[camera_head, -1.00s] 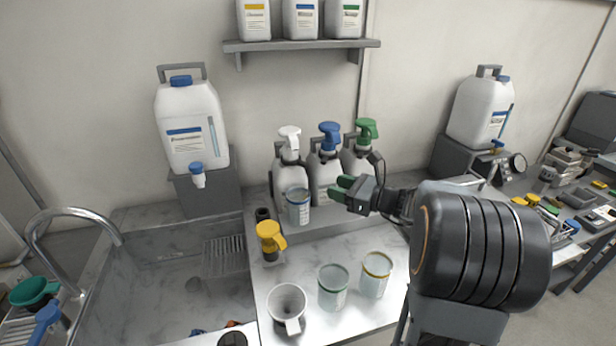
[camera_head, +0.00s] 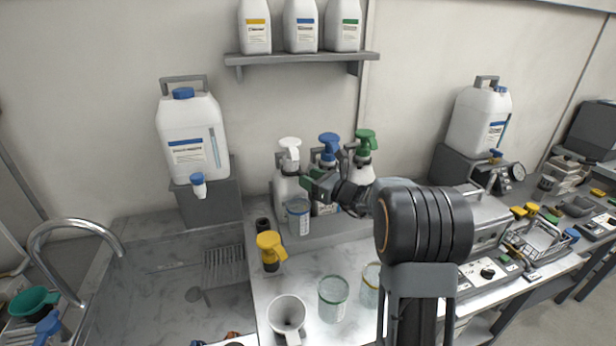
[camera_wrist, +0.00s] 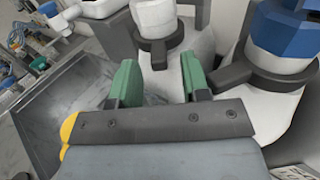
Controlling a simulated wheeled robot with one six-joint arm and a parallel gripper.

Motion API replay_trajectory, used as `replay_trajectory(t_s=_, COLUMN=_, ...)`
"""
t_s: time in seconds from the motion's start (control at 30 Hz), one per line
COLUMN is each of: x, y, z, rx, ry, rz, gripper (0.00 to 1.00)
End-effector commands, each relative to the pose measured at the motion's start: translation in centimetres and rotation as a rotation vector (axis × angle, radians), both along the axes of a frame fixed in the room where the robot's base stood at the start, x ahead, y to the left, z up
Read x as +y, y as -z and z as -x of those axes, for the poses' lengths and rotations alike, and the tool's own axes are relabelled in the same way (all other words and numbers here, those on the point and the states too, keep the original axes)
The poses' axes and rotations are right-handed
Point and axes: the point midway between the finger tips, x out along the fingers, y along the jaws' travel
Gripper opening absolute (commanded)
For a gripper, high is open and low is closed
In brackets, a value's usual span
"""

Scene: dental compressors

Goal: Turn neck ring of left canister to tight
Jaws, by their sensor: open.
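The left canister is a white bottle (camera_head: 283,187) with a white pump head (camera_head: 289,147), standing leftmost of three. In the wrist view its dark neck ring (camera_wrist: 162,44) shows under the white head, ahead of my fingers. The middle bottle has a blue head (camera_head: 329,143) and also shows at the right of the wrist view (camera_wrist: 290,35). My gripper (camera_head: 310,178) is open and empty, with green fingers (camera_wrist: 160,82). The fingers point toward the left bottle's shoulder. The neck ring appears beyond the fingertips, not between them.
A green-headed bottle (camera_head: 364,172) stands right of the blue one. A clear blue-rimmed cup (camera_head: 298,218) stands in front of the left bottle. A yellow-topped item (camera_head: 269,246), a white jug (camera_head: 287,315) and a green-rimmed cup (camera_head: 333,300) stand nearer. The sink (camera_head: 165,285) is left.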

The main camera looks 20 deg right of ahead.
Motion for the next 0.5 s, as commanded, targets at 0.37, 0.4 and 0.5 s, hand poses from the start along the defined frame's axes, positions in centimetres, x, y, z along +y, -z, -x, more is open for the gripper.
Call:
replay_trajectory(t_s=0.37, x=0.69, y=0.02, z=-0.93, rx=0.0, ry=0.0, rz=0.001, gripper=0.43)
replay_trajectory(t_s=0.4, x=0.69, y=0.03, z=-0.93, rx=0.0, ry=0.0, rz=0.001, gripper=0.43)
replay_trajectory(t_s=0.5, x=0.68, y=0.03, z=-0.93, rx=0.0, ry=0.0, rz=0.001, gripper=0.42)
